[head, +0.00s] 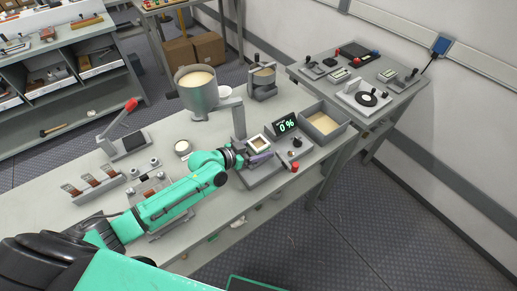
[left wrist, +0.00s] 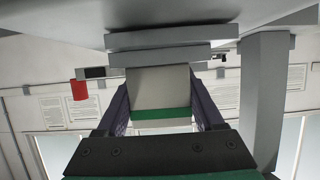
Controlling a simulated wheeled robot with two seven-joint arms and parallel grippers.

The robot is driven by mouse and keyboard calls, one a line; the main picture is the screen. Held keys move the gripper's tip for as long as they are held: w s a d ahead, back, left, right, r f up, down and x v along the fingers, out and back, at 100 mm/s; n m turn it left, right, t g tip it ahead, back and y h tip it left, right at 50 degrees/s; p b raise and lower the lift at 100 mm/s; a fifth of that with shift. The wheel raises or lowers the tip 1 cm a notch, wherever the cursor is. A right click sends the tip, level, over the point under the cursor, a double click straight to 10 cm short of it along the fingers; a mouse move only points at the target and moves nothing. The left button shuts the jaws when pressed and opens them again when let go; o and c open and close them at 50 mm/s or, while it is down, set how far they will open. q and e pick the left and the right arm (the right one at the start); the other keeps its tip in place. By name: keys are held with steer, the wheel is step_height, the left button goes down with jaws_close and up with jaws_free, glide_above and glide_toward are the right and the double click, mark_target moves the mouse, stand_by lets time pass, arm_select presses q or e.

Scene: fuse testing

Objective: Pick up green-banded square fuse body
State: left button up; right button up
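The green-banded square fuse body (head: 259,143) is a pale square block with a tan-filled top in the head view. It is at the grey stand (head: 262,174) below the upright post of the filling station. In the left wrist view the fuse body (left wrist: 160,92) shows a pale face with a green band. My left gripper (head: 262,158) reaches it from the left. Its purple fingers (left wrist: 160,105) lie along both sides of the block and appear closed on it. The block's end is against the grey slabs, and I cannot tell any gap. My right gripper is out of view.
A display (head: 286,124) reading 0 % stands right of the fuse body, with a sand-filled tray (head: 323,122) behind. A hopper (head: 197,90) of sand and a grey post (head: 238,120) rise close by. A red-handled lever (head: 131,106) stands farther left.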

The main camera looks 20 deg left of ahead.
arm_select(q)
jaws_close()
steer(key=shift+r, duration=0.1)
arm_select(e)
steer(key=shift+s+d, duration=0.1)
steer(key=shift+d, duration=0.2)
arm_select(q)
steer(key=shift+r, duration=1.35)
step_height(320, 180, up, 17)
steer(key=b, duration=0.2)
steer(key=shift+r, duration=0.15)
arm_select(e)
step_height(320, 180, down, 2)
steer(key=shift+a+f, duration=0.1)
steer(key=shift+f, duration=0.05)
